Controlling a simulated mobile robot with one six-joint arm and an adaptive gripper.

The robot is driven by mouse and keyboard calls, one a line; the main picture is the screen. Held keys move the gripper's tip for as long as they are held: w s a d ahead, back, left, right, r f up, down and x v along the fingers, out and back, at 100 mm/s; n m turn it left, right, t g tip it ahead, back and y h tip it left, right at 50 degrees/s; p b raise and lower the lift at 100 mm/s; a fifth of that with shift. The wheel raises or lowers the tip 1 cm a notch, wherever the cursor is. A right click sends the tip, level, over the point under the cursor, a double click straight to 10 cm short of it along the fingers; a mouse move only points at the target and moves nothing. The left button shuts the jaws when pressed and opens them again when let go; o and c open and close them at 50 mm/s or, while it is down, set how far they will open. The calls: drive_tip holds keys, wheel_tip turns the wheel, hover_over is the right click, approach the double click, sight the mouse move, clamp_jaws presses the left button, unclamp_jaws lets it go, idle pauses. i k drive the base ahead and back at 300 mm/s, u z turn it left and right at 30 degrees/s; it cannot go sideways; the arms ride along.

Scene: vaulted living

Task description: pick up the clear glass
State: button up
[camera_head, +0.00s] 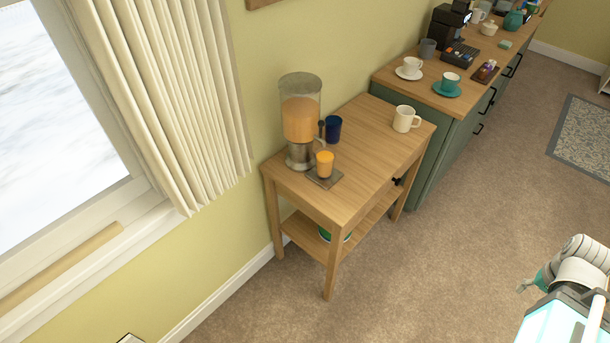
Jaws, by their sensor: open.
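A small glass (325,164) with orange contents stands upright on a dark square coaster (334,179), near the front left of the wooden side table (365,165). It is the only small cup here that looks see-through, and it stands just in front of a drink dispenser (301,112). I see no empty clear glass. Part of my arm shows at the lower right, far from the table. My gripper cannot be made out in this view.
The dispenser holds orange liquid. A dark blue cup (333,129) stands behind the glass and a cream mug (405,119) at the table's far right. A green cabinet (452,143) with cups and a coffee machine adjoins the table. Carpet in front is clear.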

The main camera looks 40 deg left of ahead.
sight(325, 156)
drive_tip(key=k, duration=1.6)
drive_tip(key=u, duration=0.8)
drive_tip(key=i, duration=1.05)
drive_tip(key=z, duration=0.1)
